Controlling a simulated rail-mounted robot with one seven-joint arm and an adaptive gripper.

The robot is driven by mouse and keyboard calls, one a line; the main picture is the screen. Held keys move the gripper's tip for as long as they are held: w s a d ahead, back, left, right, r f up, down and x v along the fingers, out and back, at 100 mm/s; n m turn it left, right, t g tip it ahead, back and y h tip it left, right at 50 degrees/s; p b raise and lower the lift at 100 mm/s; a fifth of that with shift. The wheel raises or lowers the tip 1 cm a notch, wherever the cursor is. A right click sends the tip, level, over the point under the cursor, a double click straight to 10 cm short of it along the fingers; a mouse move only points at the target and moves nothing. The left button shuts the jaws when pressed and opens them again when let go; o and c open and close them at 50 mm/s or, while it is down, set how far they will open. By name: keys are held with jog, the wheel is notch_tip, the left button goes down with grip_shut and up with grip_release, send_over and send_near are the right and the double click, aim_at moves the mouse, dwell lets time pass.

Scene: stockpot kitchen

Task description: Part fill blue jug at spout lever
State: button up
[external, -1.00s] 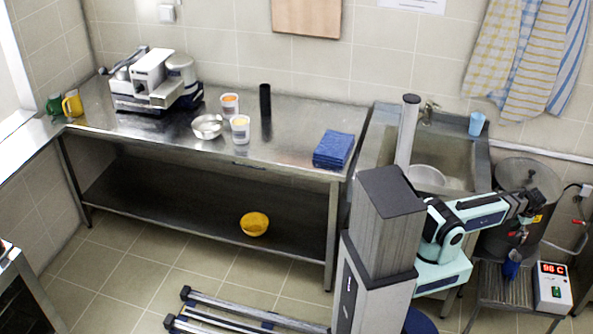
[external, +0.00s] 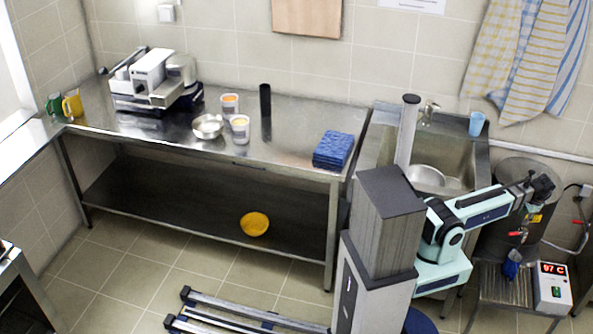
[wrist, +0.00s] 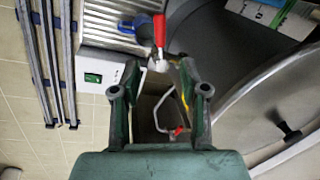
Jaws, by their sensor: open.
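The blue jug (external: 511,264) stands on a slatted metal stand below the spout of the big steel pot (external: 490,243). The spout lever (external: 516,233) is red; in the wrist view the lever (wrist: 159,30) shows just beyond my fingertips, with part of the blue jug (wrist: 142,20) behind it. My gripper (external: 543,187) is over the pot's front edge, above the lever and the jug. In the wrist view my gripper (wrist: 158,88) is open, with nothing between its fingers. The water level inside the jug cannot be seen.
A control box (external: 553,287) reading 97 C sits right of the jug. The pot lid (wrist: 285,110) with a black knob lies close to my gripper. A pipe valve with a red handle (external: 577,222) is at the wall. The sink (external: 455,160) is to the left.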

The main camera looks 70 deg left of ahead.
jog(key=shift+d, duration=0.1)
jog(key=c, duration=0.7)
jog(key=d+f+b, duration=0.1)
jog(key=d, duration=0.1)
jog(key=d+f+m+b, duration=0.1)
jog(key=d+f, duration=0.1)
jog(key=d, duration=0.1)
jog(key=d+f+m+b, duration=0.1)
jog(key=d+f, duration=0.1)
jog(key=d, duration=0.1)
jog(key=shift+d+f, duration=0.15)
jog(key=shift+d, duration=0.05)
grip_shut()
jog(key=s+d+f+m+y+b, duration=0.1)
jog(key=d+f+m+y+b, duration=0.1)
jog(key=d+f+m, duration=0.15)
jog(key=m+t+y+b, duration=0.15)
jog(key=m+y, duration=0.45)
jog(key=m, duration=0.7)
send_near(519, 234)
jog(key=a+f, duration=0.4)
jog(key=f, duration=0.2)
jog(key=shift+s+a+b, duration=0.2)
jog(key=shift+a+b, duration=0.15)
jog(key=shift+a, duration=0.05)
